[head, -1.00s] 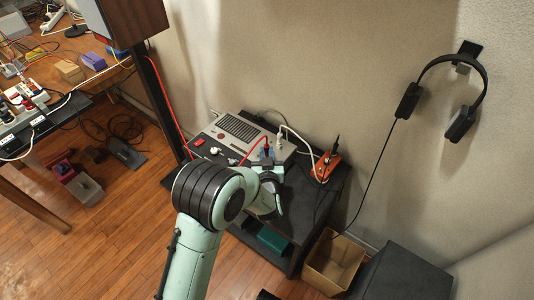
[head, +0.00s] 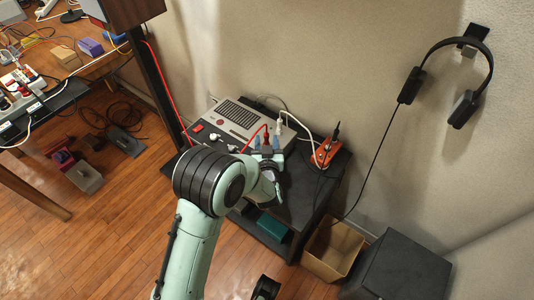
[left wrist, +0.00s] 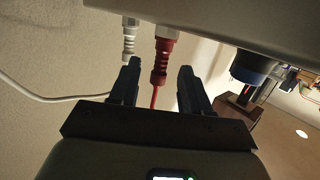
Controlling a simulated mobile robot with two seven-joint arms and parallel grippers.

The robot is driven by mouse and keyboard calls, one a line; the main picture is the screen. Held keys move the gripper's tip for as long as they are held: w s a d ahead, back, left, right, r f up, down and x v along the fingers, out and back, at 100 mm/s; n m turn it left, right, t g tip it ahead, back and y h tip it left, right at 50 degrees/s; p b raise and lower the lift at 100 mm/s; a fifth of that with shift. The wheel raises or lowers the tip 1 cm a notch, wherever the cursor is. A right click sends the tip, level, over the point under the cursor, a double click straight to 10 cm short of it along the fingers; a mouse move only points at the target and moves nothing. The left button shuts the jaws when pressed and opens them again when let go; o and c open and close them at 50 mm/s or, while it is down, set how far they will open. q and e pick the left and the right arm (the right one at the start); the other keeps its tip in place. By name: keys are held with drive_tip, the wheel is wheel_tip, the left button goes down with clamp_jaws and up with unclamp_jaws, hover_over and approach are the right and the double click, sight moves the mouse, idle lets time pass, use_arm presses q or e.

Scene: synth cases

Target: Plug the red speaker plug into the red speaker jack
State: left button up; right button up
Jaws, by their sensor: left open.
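The red speaker plug (left wrist: 159,62) has a ribbed red sleeve with a red cable below it. My left gripper (left wrist: 157,84) is open, with one finger on each side of the red plug and gaps showing. In the head view the left gripper (head: 269,146) is at the right front of the amplifier (head: 237,118), where the red cable (head: 252,136) arrives.
An orange power strip (head: 324,154) lies right of the amplifier on the black stand. A bin (head: 331,252) and a dark box (head: 403,268) stand on the floor to the right.

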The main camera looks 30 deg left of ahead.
use_arm(q)
drive_tip(key=shift+f, duration=0.2)
drive_tip(key=shift+s+d, duration=0.15)
drive_tip(key=shift+s, duration=0.1)
drive_tip(key=p+v, duration=0.2)
drive_tip(key=v, duration=1.1)
drive_tip(key=shift+r, duration=0.25)
use_arm(e)
drive_tip(key=shift+s+a+r, duration=0.15)
drive_tip(key=shift+s+r, duration=0.15)
drive_tip(key=shift+r, duration=0.3)
